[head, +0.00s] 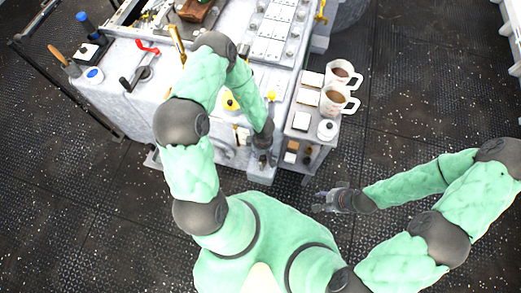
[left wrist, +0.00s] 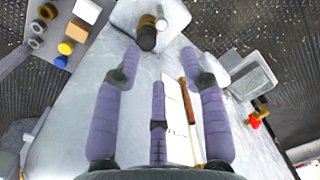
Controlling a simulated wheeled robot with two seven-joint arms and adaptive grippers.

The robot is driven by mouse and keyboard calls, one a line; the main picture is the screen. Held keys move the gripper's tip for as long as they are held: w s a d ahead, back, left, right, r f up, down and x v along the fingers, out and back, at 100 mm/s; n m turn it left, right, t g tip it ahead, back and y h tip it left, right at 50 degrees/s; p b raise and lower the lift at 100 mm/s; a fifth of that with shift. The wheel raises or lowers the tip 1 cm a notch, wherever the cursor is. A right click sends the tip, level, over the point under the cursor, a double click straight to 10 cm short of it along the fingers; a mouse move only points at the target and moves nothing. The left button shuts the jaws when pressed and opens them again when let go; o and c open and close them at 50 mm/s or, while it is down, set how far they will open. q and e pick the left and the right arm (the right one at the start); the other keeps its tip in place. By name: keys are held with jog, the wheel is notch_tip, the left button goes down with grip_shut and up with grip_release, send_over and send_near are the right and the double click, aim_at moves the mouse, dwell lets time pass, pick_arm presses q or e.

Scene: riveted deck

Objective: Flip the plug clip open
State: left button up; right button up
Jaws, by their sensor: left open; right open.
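My left gripper (head: 262,158) is over the front edge of the grey bench, pointing down. In the left wrist view its purple fingers (left wrist: 160,72) are spread apart with nothing held between them. Beyond the fingertips is a dark round-ended piece with a brown part (left wrist: 147,36), on or beside a pale block; I cannot tell whether it is the plug or its clip. A pale strip and a brown rod lie under the fingers. No plug clip can be made out for certain in either view. My right gripper (head: 326,200) is open and empty above the floor, right of the bench.
A grey side shelf (head: 316,142) holds two mugs (head: 338,98), pale blocks and a white round pot (head: 327,130). The dark riveted floor at right is clear.

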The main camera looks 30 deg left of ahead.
aim_at(260, 164)
pick_arm(q)
jog(key=shift+n, duration=0.5)
jog(key=f+b, duration=0.1)
jog(key=f, duration=0.2)
jog(key=f+b, duration=0.2)
jog(key=f, duration=0.2)
jog(key=f+b, duration=0.1)
jog(key=f, duration=0.2)
jog(key=shift+s+f+b, duration=0.3)
grip_shut()
